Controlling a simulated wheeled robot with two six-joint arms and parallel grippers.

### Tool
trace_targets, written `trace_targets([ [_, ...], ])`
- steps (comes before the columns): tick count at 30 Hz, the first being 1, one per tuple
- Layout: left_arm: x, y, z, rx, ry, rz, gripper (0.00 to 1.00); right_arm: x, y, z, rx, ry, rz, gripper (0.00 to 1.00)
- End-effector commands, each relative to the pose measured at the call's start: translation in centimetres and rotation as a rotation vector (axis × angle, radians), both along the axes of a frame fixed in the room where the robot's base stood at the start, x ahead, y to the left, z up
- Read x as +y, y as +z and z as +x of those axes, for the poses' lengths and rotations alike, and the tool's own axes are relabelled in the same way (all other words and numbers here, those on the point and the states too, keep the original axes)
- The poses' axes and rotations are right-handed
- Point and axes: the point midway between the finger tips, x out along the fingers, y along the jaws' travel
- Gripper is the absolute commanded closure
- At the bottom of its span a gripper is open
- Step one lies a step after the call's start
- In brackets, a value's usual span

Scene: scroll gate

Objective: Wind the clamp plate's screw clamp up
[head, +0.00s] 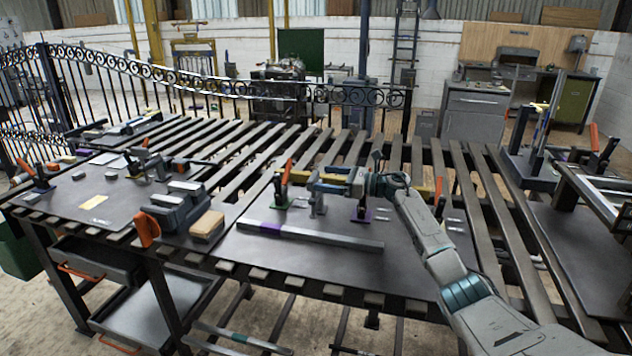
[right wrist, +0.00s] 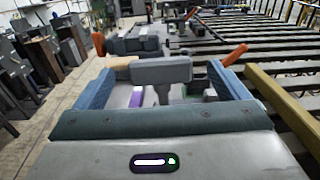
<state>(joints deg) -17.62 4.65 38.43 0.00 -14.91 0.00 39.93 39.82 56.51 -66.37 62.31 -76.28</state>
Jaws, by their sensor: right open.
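The clamp plate (head: 330,268) is a dark flat sheet on the slatted bench, with small clamps on coloured bases near its back. My right gripper (head: 318,184) is over these clamps, coming from the right. In the right wrist view its two blue fingers (right wrist: 160,72) are apart. A grey T-shaped piece (right wrist: 160,69), which looks like the screw clamp's top, shows in the gap between them; I cannot tell whether they touch it. In the head view a grey upright piece (head: 318,203) stands just below the fingers. My left gripper is out of view.
A long grey bar (head: 330,237) with a purple section lies on the plate. A clamp with an orange handle (head: 286,174) stands just left of my gripper. A vice (head: 180,208) and tan block (head: 207,227) sit further left. A metal frame (head: 600,190) is at the right.

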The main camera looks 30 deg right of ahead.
Motion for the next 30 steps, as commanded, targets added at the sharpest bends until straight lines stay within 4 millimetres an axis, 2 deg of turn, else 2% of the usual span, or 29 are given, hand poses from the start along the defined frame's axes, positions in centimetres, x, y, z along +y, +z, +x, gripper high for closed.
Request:
trace_targets([
  [1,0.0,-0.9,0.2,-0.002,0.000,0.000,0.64,-0.9,-0.5,-1.0,0.002,-0.001,-0.006,0.05],
  [4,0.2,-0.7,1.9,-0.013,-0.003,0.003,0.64,-2.3,-0.5,-2.6,0.003,-0.001,-0.005,0.05],
  [10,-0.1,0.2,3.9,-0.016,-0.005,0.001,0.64,-3.5,-0.2,-4.1,0.002,0.000,-0.001,0.05],
  [15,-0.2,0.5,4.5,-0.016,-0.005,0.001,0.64,-3.9,0.0,-4.6,0.000,0.001,0.000,0.05],
  [30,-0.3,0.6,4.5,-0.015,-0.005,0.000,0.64,-3.9,0.0,-4.6,0.001,0.001,0.001,0.05],
])
